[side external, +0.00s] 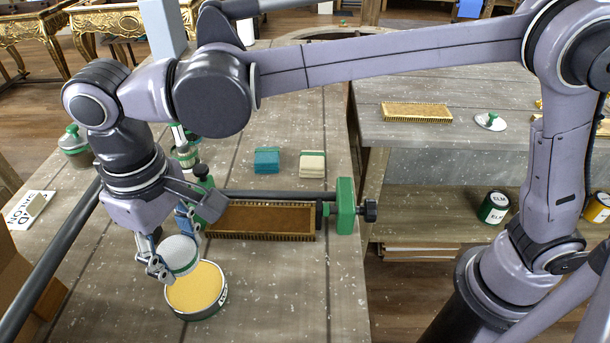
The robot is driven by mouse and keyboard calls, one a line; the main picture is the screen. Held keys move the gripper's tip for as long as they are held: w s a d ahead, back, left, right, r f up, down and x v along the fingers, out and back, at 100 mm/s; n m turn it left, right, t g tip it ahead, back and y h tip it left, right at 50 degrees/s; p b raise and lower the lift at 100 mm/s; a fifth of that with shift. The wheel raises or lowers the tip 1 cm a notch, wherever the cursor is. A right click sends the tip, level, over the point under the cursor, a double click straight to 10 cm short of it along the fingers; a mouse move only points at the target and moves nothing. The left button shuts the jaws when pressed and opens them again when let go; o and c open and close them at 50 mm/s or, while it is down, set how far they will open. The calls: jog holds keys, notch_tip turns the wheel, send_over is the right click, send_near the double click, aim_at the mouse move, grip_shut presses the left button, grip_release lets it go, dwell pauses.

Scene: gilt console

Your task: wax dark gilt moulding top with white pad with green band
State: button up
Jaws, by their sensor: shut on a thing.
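My gripper (175,246) is shut on the white pad with a green band (179,252), a round pad held slightly tilted. The pad is over the far part of an open round tin of yellow wax (196,288); I cannot tell if it touches the wax. The dark gilt moulding (262,221), with a brown top and a gilt toothed edge, lies right of my gripper, behind the tin. My arm partly hides its left end.
A green-jawed clamp (345,206) with a dark bar (275,196) holds the moulding. Teal (267,161) and cream (312,165) blocks lie behind it. A green-lidded jar (75,147) stands far left. The bench front right of the tin is clear.

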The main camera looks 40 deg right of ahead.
aim_at(195, 285)
jog(key=shift+f, duration=2.9)
jog(key=shift+f, duration=0.6)
jog(key=shift+r, duration=0.1)
jog(key=shift+r, duration=3.45)
